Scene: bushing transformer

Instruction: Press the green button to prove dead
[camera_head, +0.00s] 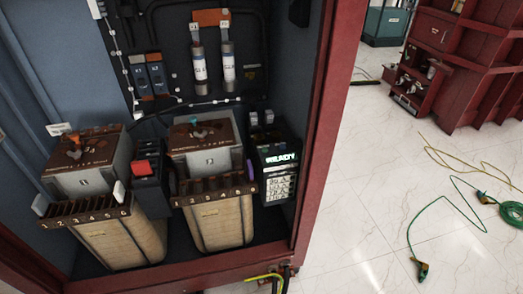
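A dark device (276,182) with a lit pale-green display (280,158) and pale keys (281,186) stands inside the cabinet at its right side. I cannot clearly make out a green button on it or elsewhere in the cabinet. A red block (142,168) sits on a black unit (150,190) between the two transformers. Neither of my grippers shows in the head view.
Two transformers (88,172) (209,160) with tan lower bodies stand in the red-framed cabinet (311,140). Two fuses (199,62) (228,62) are on its back wall. Green cable (512,213) and yellow cable (455,163) lie on the pale floor, which is otherwise largely clear.

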